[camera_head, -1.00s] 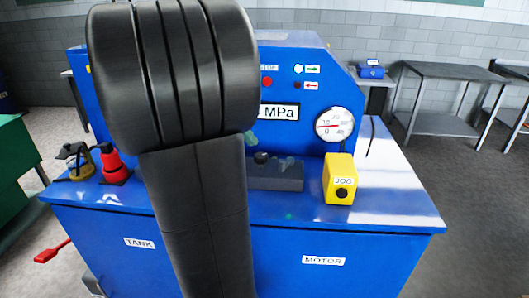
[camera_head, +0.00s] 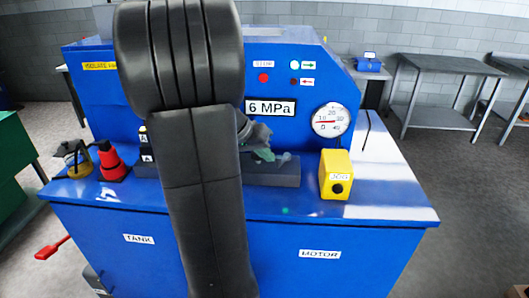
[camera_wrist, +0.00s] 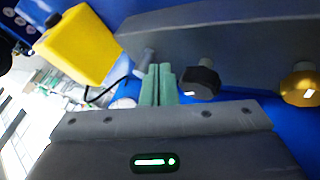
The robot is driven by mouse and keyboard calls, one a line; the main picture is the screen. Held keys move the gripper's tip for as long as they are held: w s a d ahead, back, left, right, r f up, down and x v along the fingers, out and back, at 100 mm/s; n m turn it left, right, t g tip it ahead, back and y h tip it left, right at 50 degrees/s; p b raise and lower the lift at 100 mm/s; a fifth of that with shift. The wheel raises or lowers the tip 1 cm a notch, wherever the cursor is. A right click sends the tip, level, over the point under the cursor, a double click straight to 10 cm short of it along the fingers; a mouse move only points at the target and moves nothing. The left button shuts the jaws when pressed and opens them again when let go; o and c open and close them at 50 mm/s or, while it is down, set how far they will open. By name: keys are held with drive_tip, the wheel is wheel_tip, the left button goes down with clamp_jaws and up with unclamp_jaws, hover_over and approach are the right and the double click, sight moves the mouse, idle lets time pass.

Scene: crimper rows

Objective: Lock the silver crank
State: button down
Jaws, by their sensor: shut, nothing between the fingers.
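The silver crank (camera_wrist: 147,60) shows in the wrist view as a small pale grey knob by the long grey block (camera_wrist: 215,35). In the head view it is a small pale shape (camera_head: 284,158) just right of my fingertips. My gripper (camera_wrist: 158,68) has green fingers, shut together and empty. The tips are right beside the silver crank in the wrist view; I cannot tell whether they touch it. In the head view my gripper (camera_head: 265,154) is above the block, partly behind my arm. A black knob (camera_wrist: 201,82) and a brass knob (camera_wrist: 298,86) sit along the block.
The yellow JOG box (camera_head: 336,173) stands right of the block and shows in the wrist view (camera_wrist: 76,45). A gauge (camera_head: 331,121) and a 6 MPa display (camera_head: 270,108) are behind. Red (camera_head: 111,164) and brass-based fittings stand left.

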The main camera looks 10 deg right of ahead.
drive_tip(key=shift+s+f, duration=0.1)
drive_tip(key=shift+s+d+n+t+b, duration=0.15)
drive_tip(key=shift+n+t+b, duration=0.15)
drive_tip(key=shift+b, duration=0.2)
